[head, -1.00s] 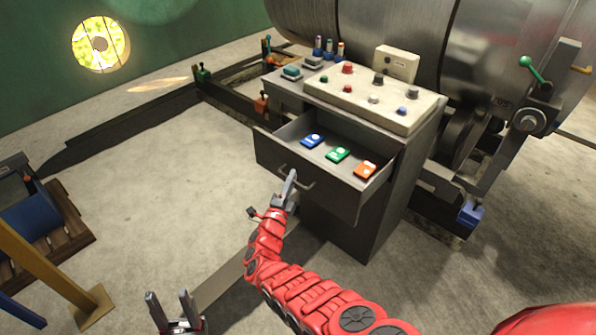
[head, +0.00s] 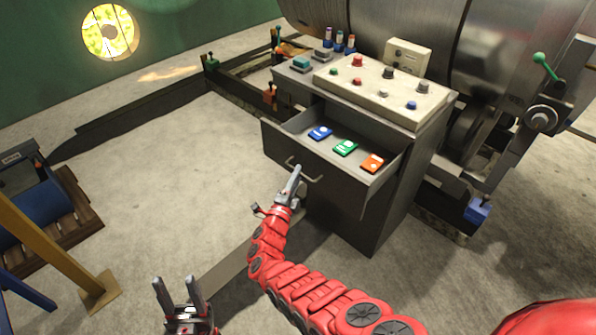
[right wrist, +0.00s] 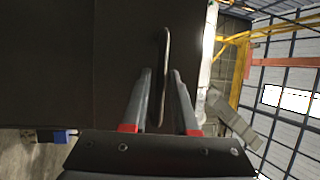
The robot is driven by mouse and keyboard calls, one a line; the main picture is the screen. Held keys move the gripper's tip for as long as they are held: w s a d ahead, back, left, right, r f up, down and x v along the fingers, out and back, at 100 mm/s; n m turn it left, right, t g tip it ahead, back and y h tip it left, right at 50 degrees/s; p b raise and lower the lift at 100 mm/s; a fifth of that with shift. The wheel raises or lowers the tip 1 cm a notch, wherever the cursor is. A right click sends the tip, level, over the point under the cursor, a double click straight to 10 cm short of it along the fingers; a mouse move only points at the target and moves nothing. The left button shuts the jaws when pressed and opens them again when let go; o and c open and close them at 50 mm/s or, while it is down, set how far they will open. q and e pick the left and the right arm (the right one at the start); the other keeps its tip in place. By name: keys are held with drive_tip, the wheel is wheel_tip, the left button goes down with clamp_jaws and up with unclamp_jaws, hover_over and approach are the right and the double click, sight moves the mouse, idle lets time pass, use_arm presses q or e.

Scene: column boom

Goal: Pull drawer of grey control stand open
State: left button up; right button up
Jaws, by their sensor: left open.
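The grey control stand (head: 345,215) is at the centre of the head view. Its drawer (head: 390,172) is pulled well out, with blue, green and orange items inside. The drawer's bar handle (head: 314,180) is on its front; the handle also shows in the right wrist view (right wrist: 165,60). My right gripper (head: 293,184) is at the handle. In the right wrist view its fingers (right wrist: 160,88) are apart, one on each side of the handle, with a gap on the left. My left gripper (head: 180,290) is open and empty, low in the head view, away from the stand.
Buttons and knobs sit on the stand's top panel (head: 350,95). A large metal drum (head: 400,30) stands behind it. A yellow post (head: 50,250) and a blue roller (head: 35,213) are at the left. The floor (head: 170,160) left of the stand is clear.

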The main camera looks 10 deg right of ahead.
drive_tip(key=v, duration=1.5)
drive_tip(key=shift+s+a, duration=0.25)
drive_tip(key=shift+s, duration=0.05)
drive_tip(key=shift+f, duration=0.1)
